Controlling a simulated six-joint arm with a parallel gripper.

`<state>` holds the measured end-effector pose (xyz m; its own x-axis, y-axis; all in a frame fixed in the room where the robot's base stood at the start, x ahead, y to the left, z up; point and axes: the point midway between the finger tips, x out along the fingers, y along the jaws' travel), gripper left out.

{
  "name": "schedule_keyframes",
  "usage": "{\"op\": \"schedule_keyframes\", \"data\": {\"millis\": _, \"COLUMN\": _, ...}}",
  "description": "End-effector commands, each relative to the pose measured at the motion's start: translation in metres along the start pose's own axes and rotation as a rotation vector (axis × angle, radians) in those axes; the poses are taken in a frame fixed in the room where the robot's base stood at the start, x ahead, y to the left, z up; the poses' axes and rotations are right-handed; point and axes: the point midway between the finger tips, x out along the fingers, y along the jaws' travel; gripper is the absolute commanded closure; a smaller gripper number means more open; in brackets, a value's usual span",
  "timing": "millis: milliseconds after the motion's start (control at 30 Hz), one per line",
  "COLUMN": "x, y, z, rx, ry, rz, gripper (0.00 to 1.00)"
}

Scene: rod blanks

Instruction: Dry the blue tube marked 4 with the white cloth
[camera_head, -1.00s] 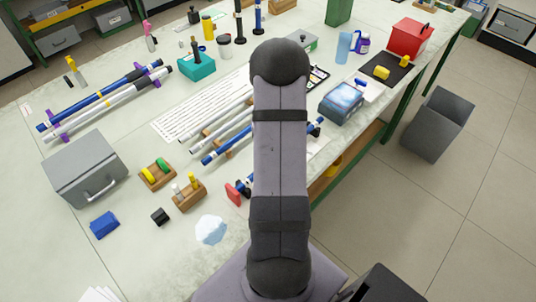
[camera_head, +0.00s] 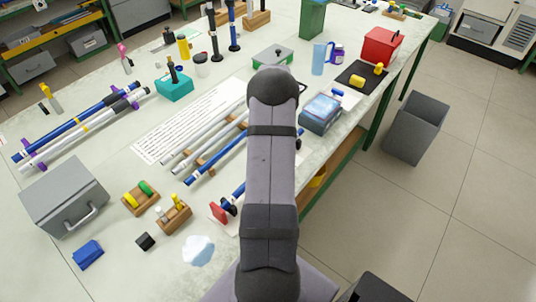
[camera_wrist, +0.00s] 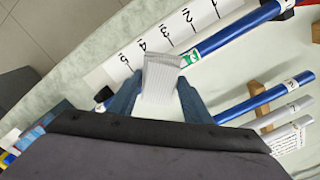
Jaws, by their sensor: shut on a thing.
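In the wrist view my gripper (camera_wrist: 158,90) is shut on a pale, ridged block that looks like the folded white cloth (camera_wrist: 160,76). A blue tube (camera_wrist: 238,30) with a green and white end label lies just right of the cloth, over a white numbered scale. Whether cloth and tube touch is unclear. Another blue tube (camera_wrist: 250,103) lies lower right beside white tubes, also seen on a rack in the head view (camera_head: 213,167). I cannot read which tube is marked 4. My arm hides the gripper in the head view.
A red block (camera_head: 218,212) stands at the near end of the first blue tube. A white patch (camera_head: 198,250), small wooden holders (camera_head: 141,200) and a grey box (camera_head: 63,195) lie left. A blue box (camera_head: 320,114) sits right of my arm, near the table edge.

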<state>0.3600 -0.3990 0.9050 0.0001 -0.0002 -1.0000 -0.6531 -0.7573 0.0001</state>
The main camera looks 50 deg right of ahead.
Motion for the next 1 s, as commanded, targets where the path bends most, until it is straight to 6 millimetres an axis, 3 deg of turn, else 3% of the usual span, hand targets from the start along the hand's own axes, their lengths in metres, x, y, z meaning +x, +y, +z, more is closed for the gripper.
{"op": "schedule_keyframes", "data": {"millis": 533, "x": 0.002, "y": 0.036, "z": -0.03, "rx": 0.001, "ry": 0.0, "rz": 0.0, "gripper": 0.76}}
{"op": "schedule_keyframes", "data": {"millis": 1000, "x": 0.0, "y": 0.004, "z": -0.004, "rx": -0.002, "ry": -0.002, "rz": -0.001, "gripper": 0.76}}
